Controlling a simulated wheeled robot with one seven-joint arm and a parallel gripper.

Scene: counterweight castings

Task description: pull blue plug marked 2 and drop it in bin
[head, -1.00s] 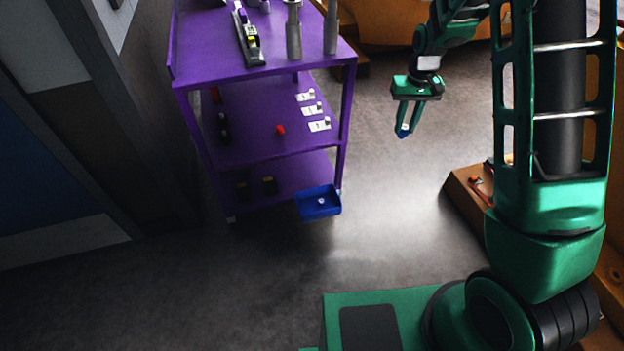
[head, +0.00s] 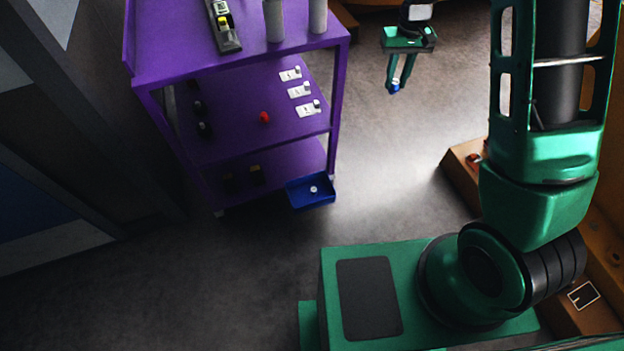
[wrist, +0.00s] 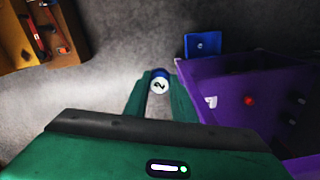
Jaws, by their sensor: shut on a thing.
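My gripper (head: 395,84) is shut on the blue plug (head: 395,88) and holds it in the air over the floor, right of the purple cart. In the wrist view the plug (wrist: 159,84) sits between my fingertips, with a white face marked 2 and a blue rim. The blue bin (head: 298,202) is low at the cart's front right corner, with a small white round thing inside. It also shows in the wrist view (wrist: 190,47), apart from the plug.
The purple cart (head: 160,68) has several shelves. Grey cylinders (head: 274,20) stand on top. White labelled pieces (head: 308,110) and a red piece (head: 265,117) lie on the middle shelf. A wooden box (head: 461,172) stands at right. Floor between is clear.

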